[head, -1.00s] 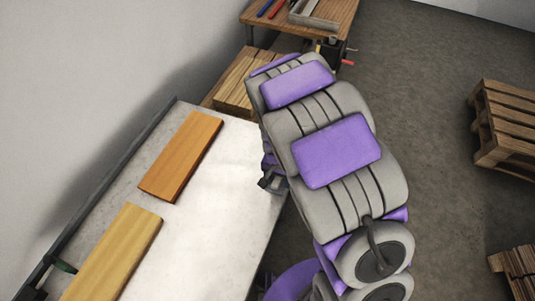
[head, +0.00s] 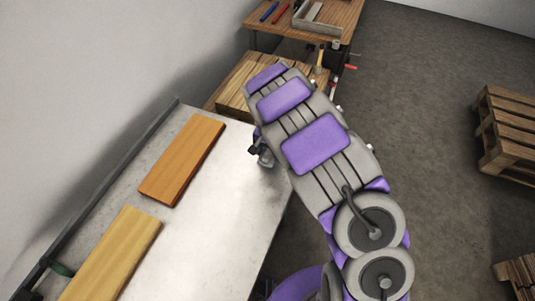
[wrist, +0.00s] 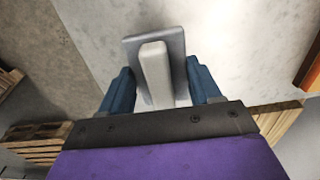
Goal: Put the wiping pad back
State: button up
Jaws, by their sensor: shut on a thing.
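The wiping pad is a grey block (wrist: 177,42) with a pale raised grip (wrist: 154,65), seen in the wrist view. My gripper (wrist: 160,85) has its blue fingers on either side of the pad and is shut on it. In the wrist view the pad shows against the pale conveyor surface, near its edge. I cannot tell its exact height above it. In the head view my arm hides most of the gripper; only a small dark part shows at the conveyor's right edge. The pad is not clear there.
The conveyor (head: 220,200) carries an orange board (head: 182,160) and a yellow board (head: 112,255) on its left side. Stacked timber (head: 235,97) and a wooden workbench (head: 335,15) stand beyond its far end. Pallets (head: 510,130) are at right. The floor (head: 425,100) between is clear.

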aim_at(268, 153)
jog(key=shift+w+a+f, duration=0.15)
jog(key=shift+w+a, duration=0.1)
jog(key=shift+w, duration=0.6)
jog(key=shift+w+f, duration=0.1)
jog(key=shift+f, duration=0.1)
notch_tip(268, 153, down, 3)
jog(key=shift+f+b, duration=0.1)
jog(key=shift+b, duration=0.55)
jog(key=o, duration=1)
